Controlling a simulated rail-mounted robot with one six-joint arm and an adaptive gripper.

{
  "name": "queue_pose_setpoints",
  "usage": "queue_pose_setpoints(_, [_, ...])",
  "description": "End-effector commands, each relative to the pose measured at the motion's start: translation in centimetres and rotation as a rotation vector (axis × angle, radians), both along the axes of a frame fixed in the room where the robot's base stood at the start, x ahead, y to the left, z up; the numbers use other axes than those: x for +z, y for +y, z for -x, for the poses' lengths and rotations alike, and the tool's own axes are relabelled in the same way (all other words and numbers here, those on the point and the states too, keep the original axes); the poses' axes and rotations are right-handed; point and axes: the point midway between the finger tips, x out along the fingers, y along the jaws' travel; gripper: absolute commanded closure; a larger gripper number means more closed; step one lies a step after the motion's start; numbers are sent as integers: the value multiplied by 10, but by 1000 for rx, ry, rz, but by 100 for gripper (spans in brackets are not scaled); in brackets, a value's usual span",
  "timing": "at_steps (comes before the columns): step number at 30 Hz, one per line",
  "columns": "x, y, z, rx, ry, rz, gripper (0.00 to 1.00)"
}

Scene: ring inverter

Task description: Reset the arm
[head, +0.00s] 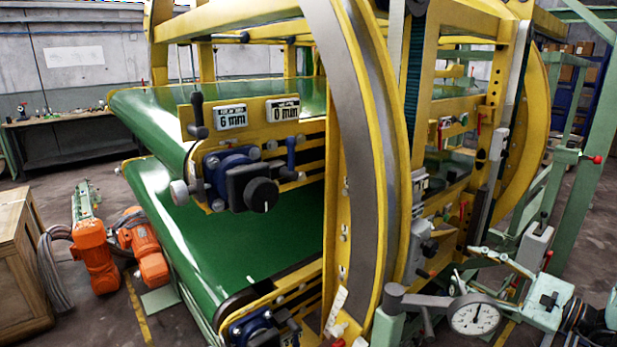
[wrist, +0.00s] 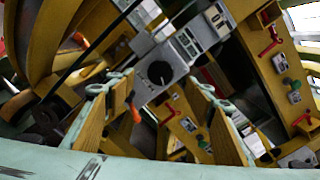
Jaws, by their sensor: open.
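My gripper (wrist: 162,92) shows in the wrist view with its two wood-coloured fingers apart. Nothing is seen held between them. Beyond the fingers lies a grey unit with a round dark dial (wrist: 160,73) on the yellow machine; the exact gap to it cannot be told. The ring inverter's large yellow ring (head: 372,110) with a grey band stands at the middle of the head view. Two green conveyor belts, a lower one (head: 245,235) and an upper one (head: 150,105), run beside it.
A yellow panel with two number displays (head: 232,117) and a dark knob (head: 261,194) juts out. A dial gauge (head: 474,315) is at the lower right. Orange motors (head: 95,258), coiled cable and a wooden crate (head: 18,265) stand on the floor at left. Red-handled levers (wrist: 268,42) show in the wrist view.

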Motion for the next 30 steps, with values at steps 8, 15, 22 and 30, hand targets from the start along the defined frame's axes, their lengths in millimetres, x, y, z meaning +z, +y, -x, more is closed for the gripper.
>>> queue_pose_setpoints(8, [26, 34, -2, 110, -8, 97, 52])
queue_pose_setpoints(15, [53, 75, 2, 247, -16, 230, 52])
queue_pose_setpoints(22, [76, 108, 9, 372, -30, 369, 52])
queue_pose_setpoints(30, [101, 139, 19, 508, -50, 540, 52])
